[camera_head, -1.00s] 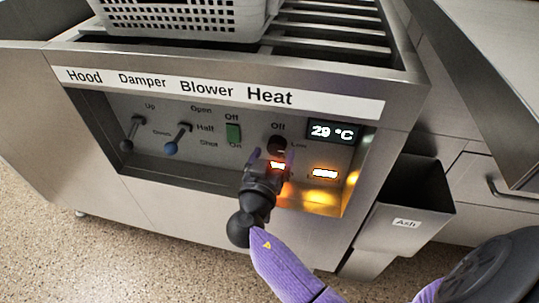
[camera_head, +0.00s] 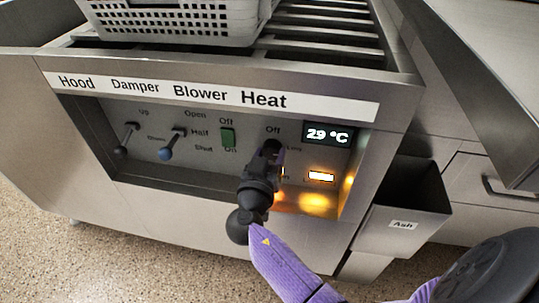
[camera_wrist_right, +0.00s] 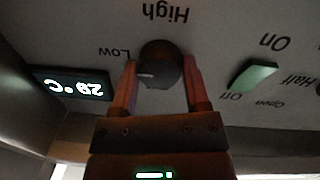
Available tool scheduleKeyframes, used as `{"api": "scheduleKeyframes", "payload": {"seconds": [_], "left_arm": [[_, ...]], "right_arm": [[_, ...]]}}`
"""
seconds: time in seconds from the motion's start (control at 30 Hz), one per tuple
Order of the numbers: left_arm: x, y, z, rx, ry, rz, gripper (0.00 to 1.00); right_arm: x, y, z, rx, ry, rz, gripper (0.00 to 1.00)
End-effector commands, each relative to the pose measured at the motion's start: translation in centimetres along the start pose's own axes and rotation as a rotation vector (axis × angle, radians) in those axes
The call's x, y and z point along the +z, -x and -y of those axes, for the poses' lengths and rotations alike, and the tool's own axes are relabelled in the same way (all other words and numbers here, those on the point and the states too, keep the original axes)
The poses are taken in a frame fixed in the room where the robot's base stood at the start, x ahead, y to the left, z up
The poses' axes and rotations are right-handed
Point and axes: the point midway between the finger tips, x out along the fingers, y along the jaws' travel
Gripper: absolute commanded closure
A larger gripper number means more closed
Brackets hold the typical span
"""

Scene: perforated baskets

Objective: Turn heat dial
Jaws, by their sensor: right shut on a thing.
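The heat dial (camera_head: 272,145) is a dark round knob under the Heat label on the control panel. In the right wrist view, the dial (camera_wrist_right: 165,58) appears upside down, with a pale mark at its lower left, near the Low side. My right gripper (camera_head: 268,153) has reached the dial from the front. In the wrist view, the fingers of this gripper (camera_wrist_right: 160,76) are on its two sides and shut on it. The display (camera_head: 328,134) reads 29 °C. My left gripper is out of view.
The green blower switch (camera_head: 228,137), blue-tipped damper lever (camera_head: 170,148) and hood lever (camera_head: 127,139) are left of the dial. A white perforated basket (camera_head: 190,38) stands on top. An ash bin (camera_head: 403,205) sticks out at the right.

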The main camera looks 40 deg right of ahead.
Motion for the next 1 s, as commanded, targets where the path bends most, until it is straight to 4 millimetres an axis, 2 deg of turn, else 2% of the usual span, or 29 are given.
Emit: {"api": "scheduleKeyframes", "payload": {"seconds": [0.37, 1.0], "left_arm": [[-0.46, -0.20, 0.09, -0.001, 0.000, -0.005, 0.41], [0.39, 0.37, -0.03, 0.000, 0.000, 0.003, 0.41]], "right_arm": [[0.13, 0.03, -0.01, 0.002, 0.194, -0.010, 1.00], [0.04, 0.04, -0.14, 0.008, 0.799, -0.045, 1.00]]}}
